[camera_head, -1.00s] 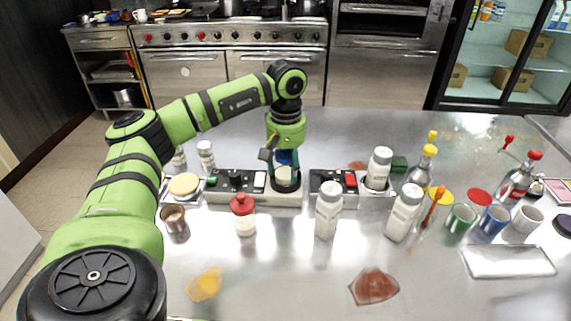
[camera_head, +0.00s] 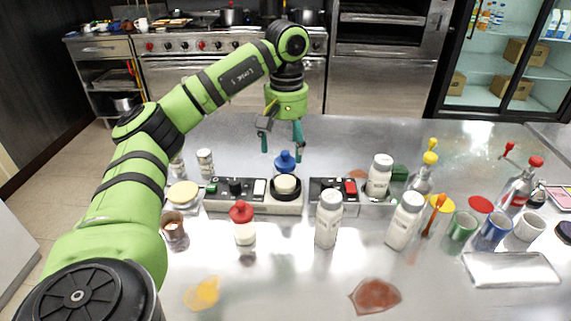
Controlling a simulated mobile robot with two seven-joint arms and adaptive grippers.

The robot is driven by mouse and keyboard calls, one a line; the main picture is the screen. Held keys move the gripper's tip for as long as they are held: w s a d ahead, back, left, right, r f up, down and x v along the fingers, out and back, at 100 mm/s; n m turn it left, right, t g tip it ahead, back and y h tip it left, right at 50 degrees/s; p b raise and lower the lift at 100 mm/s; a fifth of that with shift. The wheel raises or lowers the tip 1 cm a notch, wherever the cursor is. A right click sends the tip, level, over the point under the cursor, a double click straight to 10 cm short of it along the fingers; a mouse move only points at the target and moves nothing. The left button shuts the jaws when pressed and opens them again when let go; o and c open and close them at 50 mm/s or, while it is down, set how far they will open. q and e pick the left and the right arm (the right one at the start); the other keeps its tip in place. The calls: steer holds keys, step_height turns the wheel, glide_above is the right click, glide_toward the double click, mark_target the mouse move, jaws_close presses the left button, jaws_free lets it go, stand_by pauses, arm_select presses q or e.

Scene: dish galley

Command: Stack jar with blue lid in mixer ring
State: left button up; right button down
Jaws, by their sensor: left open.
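The jar with the blue lid (camera_head: 285,162) stands in the dark mixer ring (camera_head: 286,196), at the right end of the left control unit. Its cream body shows below the lid and it looks about upright. My left gripper (camera_head: 282,146) is above the jar with its fingers spread apart, open and empty. It looks clear of the lid. My right gripper is not in view.
A red-lidded jar (camera_head: 243,222) stands in front of the left unit. White shakers (camera_head: 328,218) and a second control unit (camera_head: 335,187) stand to the right. A metal cup (camera_head: 173,230) is at the left. Bottles and cups fill the right side; the front middle counter is mostly clear.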

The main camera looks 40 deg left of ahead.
arm_select(q)
steer(key=shift+r+p, duration=0.6)
steer(key=shift+r, duration=1.4)
